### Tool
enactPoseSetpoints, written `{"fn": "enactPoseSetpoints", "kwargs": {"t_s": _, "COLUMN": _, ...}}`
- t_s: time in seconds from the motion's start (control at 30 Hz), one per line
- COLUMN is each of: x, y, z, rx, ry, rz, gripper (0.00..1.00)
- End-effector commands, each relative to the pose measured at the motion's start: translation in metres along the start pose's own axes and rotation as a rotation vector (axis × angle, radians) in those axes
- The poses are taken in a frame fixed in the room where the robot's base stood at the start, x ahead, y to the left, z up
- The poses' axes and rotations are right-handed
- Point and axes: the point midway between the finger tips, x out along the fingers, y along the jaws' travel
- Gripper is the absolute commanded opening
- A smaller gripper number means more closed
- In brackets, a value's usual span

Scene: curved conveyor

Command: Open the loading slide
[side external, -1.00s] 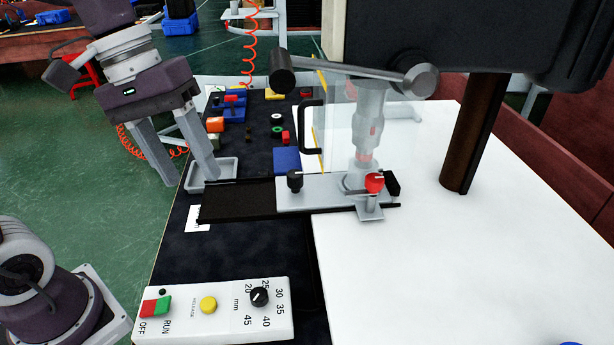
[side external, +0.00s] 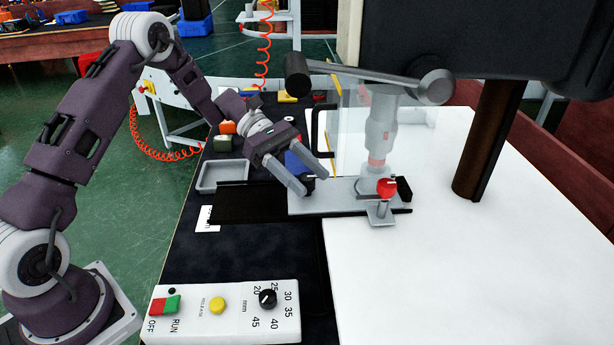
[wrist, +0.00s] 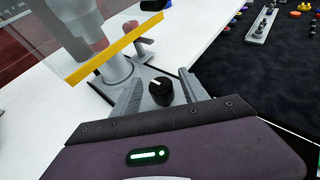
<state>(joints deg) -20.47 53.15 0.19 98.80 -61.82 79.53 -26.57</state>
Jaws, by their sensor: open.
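The loading slide (side external: 343,197) is a light grey plate on a dark rail (side external: 247,203), under the press column. A black knob (side external: 309,184) with a white mark stands at the slide's left end; the knob (wrist: 161,91) also shows in the wrist view. A red knob (side external: 386,187) is at the slide's other end. My gripper (side external: 315,186) is open and tilted down at the black knob. In the wrist view its fingers (wrist: 161,82) are on either side of the black knob, with gaps visible. Contact cannot be told.
A clear guard (side external: 350,135) with a black handle (side external: 318,132) stands just behind the knob, close to my gripper. The press lever (side external: 370,72) hangs above. A grey tray (side external: 222,176) is left of the rail. A control box (side external: 190,308) is in front. The white tabletop (side external: 450,270) is clear.

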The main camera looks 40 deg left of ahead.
Motion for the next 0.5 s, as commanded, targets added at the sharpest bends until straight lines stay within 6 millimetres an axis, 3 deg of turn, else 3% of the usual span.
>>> {"fn": "enactPoseSetpoints", "kwargs": {"t_s": 0.27, "x": 0.0038, "y": -0.0001, "z": -0.0002, "rx": 0.001, "ry": 0.002, "rz": 0.0, "gripper": 0.52}}
{"fn": "enactPoseSetpoints", "kwargs": {"t_s": 0.5, "x": 0.0037, "y": -0.0001, "z": -0.0001, "rx": 0.001, "ry": 0.002, "rz": 0.0, "gripper": 0.05}}
